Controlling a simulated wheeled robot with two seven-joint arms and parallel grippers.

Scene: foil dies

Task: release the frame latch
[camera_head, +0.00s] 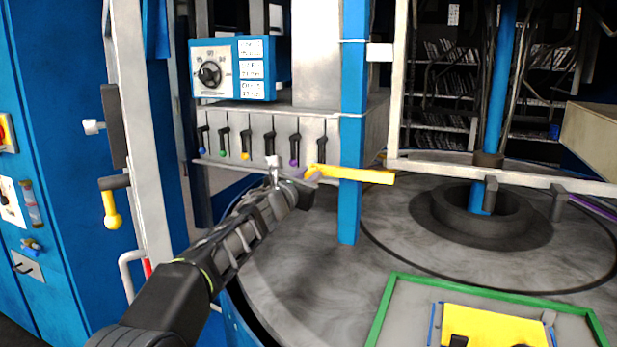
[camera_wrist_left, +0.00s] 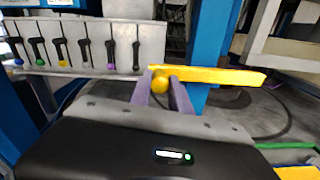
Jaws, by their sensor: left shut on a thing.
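The frame latch appears to be the yellow bar (camera_head: 360,175) lying across the blue post (camera_head: 350,210), roughly level, with a rounded knob at its left end. My left gripper (camera_head: 311,173) is shut on that knob. In the left wrist view the yellow bar (camera_wrist_left: 215,75) runs to the right from the knob, and the two purple fingers of my left gripper (camera_wrist_left: 160,85) stand on either side of the knob. My right gripper is not in view.
A panel with several coloured levers (camera_head: 260,140) is just behind and left of my gripper. A blue dial box (camera_head: 227,68) sits above it. A round grey table (camera_head: 320,270) and a green-edged tray (camera_head: 400,300) lie to the right. Another yellow-ended handle (camera_head: 111,210) hangs at left.

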